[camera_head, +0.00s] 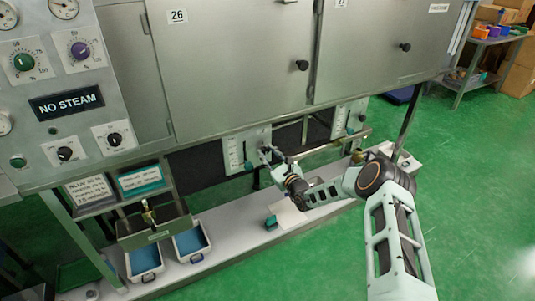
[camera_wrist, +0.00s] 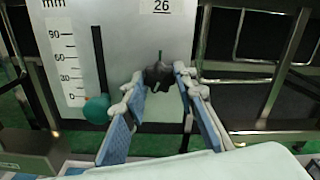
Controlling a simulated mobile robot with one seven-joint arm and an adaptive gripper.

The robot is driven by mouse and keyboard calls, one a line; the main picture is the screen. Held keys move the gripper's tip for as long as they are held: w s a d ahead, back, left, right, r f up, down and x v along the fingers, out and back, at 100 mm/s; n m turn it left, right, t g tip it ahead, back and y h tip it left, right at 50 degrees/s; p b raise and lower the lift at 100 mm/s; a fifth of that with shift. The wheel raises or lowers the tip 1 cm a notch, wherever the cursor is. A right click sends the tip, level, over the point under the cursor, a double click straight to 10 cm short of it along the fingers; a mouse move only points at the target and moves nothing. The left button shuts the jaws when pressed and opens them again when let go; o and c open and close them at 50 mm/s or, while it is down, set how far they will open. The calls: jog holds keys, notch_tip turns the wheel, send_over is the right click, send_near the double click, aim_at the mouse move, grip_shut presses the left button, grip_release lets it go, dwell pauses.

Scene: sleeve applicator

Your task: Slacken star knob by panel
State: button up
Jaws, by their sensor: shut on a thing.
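The dark star knob (camera_wrist: 158,76) sits on a pale metal panel (camera_wrist: 125,30) marked 26, in the wrist view. The panel has a mm scale (camera_wrist: 68,62) and a vertical slot. A teal round pointer (camera_wrist: 97,109) sits at the slot's lower end, near 0. My gripper (camera_wrist: 160,82) has its two fingertips on either side of the knob and is shut on it. In the head view, my gripper (camera_head: 268,154) reaches the same panel (camera_head: 236,150) under the cabinet. The knob is too small and covered to make out there.
Grey cabinet doors (camera_head: 238,60) overhang the panel. A control board (camera_head: 55,80) with dials and a NO STEAM sign is at left. A second scale panel (camera_head: 348,118) stands to the right. Rails (camera_wrist: 270,80) run right of the knob. A white ledge (camera_head: 235,230) lies below.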

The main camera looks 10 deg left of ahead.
jog(key=shift+n, duration=2.2)
jog(key=o, duration=1.2)
jog(key=shift+c, duration=0.2)
jog(key=v, duration=1.2)
